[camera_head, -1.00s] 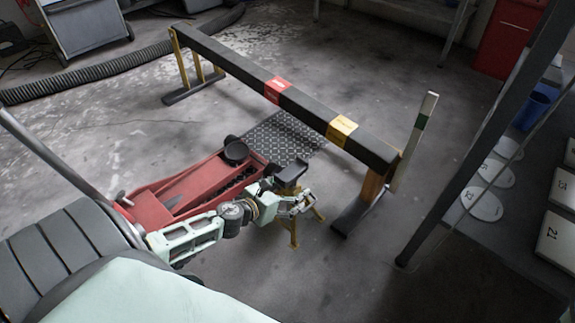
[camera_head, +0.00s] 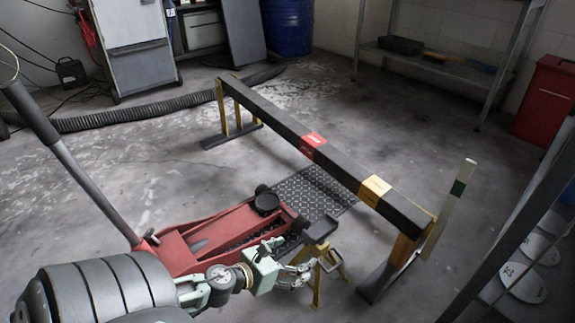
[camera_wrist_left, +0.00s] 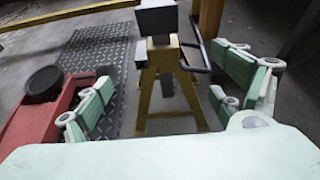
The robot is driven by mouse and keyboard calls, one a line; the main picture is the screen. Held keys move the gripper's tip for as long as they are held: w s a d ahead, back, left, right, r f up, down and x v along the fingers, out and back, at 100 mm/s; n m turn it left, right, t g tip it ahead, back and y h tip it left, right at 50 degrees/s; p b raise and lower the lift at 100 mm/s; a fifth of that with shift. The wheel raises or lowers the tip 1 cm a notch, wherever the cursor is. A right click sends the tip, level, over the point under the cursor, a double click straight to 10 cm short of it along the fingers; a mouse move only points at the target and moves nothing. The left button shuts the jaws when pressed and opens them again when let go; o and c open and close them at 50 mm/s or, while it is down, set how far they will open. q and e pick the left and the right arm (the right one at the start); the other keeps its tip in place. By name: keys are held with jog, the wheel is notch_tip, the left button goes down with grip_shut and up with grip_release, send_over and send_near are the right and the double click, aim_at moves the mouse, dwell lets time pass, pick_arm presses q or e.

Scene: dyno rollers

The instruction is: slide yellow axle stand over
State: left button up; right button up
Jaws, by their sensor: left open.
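The yellow axle stand (camera_head: 318,284) stands upright on the floor with a dark saddle on top, just right of the red floor jack. My left gripper (camera_head: 298,272) is at the stand's near side in the head view and partly overlaps it. In the left wrist view the yellow axle stand (camera_wrist_left: 167,92) is ahead, between the two spread fingers of my left gripper (camera_wrist_left: 165,100). The gripper is open, and clear gaps show between each finger and the stand. My right gripper is not in view.
The red floor jack (camera_head: 200,240) lies left of the stand. A checkered metal plate (camera_head: 312,190) is on the floor behind it. A long dark beam barrier (camera_head: 340,170) on yellow legs runs behind, with a white-green post (camera_head: 450,208) at its right end.

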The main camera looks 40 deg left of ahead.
pick_arm(q)
jog(key=shift+v, duration=1)
